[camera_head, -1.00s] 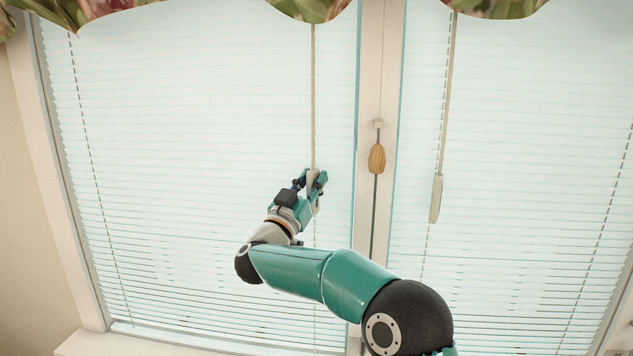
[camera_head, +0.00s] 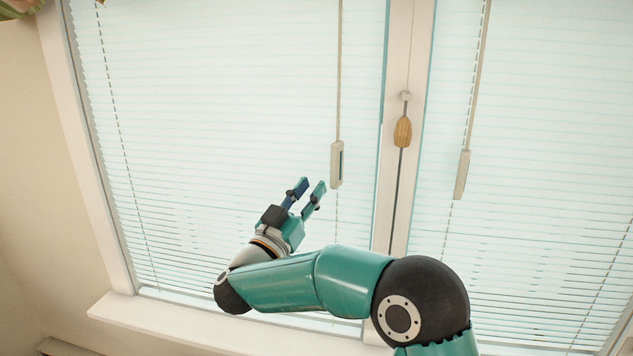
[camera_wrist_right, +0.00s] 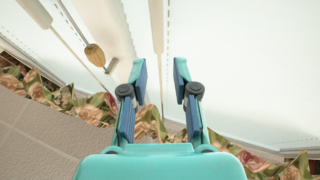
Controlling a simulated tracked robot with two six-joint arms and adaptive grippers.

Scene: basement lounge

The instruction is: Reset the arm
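My right gripper (camera_head: 304,192) is open and empty in front of the left window blind (camera_head: 230,120). Its two fingers also show apart in the right wrist view (camera_wrist_right: 159,80), with nothing between them. The grey pull handle (camera_head: 337,164) of the left blind's cord hangs just above and to the right of the fingertips, apart from them. My left gripper is in neither view.
A wooden cord knob (camera_head: 403,132) hangs in front of the white window post (camera_head: 412,70). A second pull handle (camera_head: 462,175) hangs before the right blind (camera_head: 540,150). The white sill (camera_head: 150,315) runs below. Floral valance fabric (camera_wrist_right: 145,122) shows in the wrist view.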

